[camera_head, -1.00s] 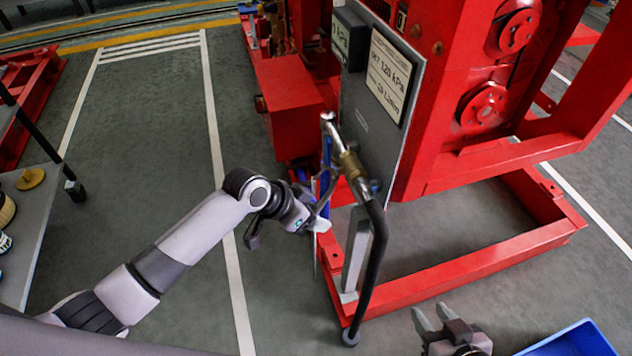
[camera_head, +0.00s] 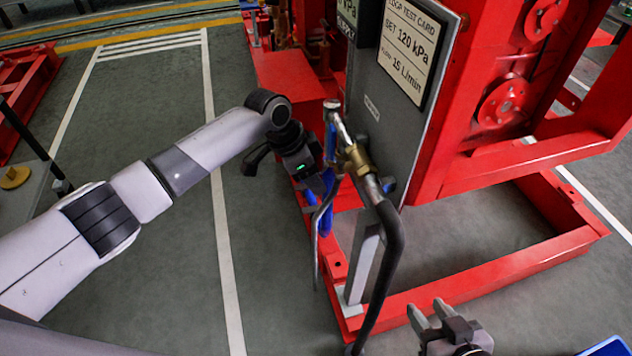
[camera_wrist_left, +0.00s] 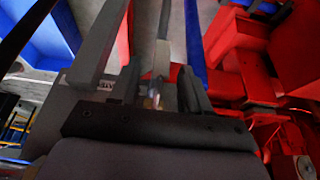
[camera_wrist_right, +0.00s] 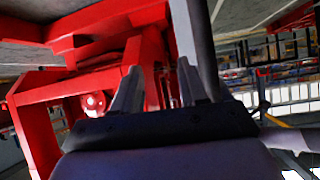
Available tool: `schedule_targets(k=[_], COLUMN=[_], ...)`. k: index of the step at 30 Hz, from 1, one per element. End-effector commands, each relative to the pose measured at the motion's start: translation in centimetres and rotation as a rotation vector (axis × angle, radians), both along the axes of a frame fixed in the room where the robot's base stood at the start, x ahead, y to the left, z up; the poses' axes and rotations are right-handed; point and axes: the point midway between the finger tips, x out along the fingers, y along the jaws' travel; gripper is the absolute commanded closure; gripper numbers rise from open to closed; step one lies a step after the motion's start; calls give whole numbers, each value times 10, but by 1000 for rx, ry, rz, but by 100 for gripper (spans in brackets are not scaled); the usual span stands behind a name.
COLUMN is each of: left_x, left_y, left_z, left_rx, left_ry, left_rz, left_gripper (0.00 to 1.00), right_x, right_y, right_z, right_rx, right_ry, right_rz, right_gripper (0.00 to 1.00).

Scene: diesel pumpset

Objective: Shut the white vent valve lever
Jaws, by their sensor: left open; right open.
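I cannot clearly pick out the white vent valve lever. It may be hidden by my left gripper, or be the pale bar (camera_wrist_left: 162,45) beyond the fingers in the left wrist view. A brass valve fitting (camera_head: 355,158) sits on the metal pipe beside the grey panel. My left gripper (camera_head: 318,190) is just left of this pipe, close to blue parts (camera_head: 331,145). It is open, with its fingers also in the left wrist view (camera_wrist_left: 158,75); I cannot tell whether it touches anything. My right gripper (camera_head: 428,312) is open and empty, low at the front.
A black hose (camera_head: 390,260) curves down from the pipe. The grey panel (camera_head: 375,120) carries a test card (camera_head: 412,45). The red frame (camera_head: 490,275) fills the right. A blue bin (camera_head: 607,347) is at bottom right.

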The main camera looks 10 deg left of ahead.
Motion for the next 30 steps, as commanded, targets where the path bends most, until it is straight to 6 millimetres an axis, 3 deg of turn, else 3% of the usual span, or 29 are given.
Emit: schedule_targets(k=[5,14,19,30], left_x=[2,3,3,3], left_y=[-6,-7,-7,-6], left_z=[-15,-17,-17,-15], left_rx=[-1,-1,-1,13], left_ry=[0,-2,-2,-31], left_rz=[1,1,0,0], left_gripper=[53,53,100,100], right_x=[2,5,6,6], right_y=[8,9,9,6], right_z=[4,8,8,13], right_rx=[9,10,9,9], right_ry=[-21,-30,-31,-27], right_rz=[16,19,18,10], right_gripper=[57,57,57,57])
